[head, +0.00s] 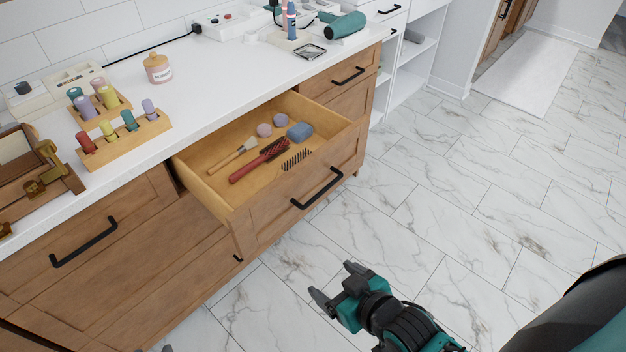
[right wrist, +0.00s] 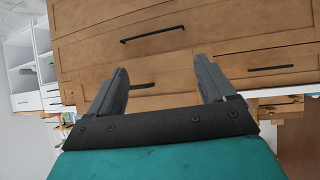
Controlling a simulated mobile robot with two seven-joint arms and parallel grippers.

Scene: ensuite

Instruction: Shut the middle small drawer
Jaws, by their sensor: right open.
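The middle small drawer (head: 245,222) stands pulled out from the wooden vanity in the head view, with a black bar handle (head: 318,188) on its front. Inside lie a red hairbrush (head: 258,160), a wooden brush (head: 233,157), a blue block-like item (head: 300,131), two small round mauve items and a dark comb-like item. My right gripper (head: 333,281) is open and empty, in front of the drawer and apart from it. In the right wrist view wooden fronts and black handles show beyond its spread fingers (right wrist: 163,78). A grey tip at the head view's bottom edge may be my left gripper; its jaws are hidden.
Drawers with black handles on either side, left (head: 84,243) and right (head: 347,76), are shut. The white countertop (head: 200,95) holds wooden racks of coloured bottles (head: 123,138), a jar (head: 157,68) and a green hair dryer (head: 345,25). The marble floor (head: 440,200) is clear.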

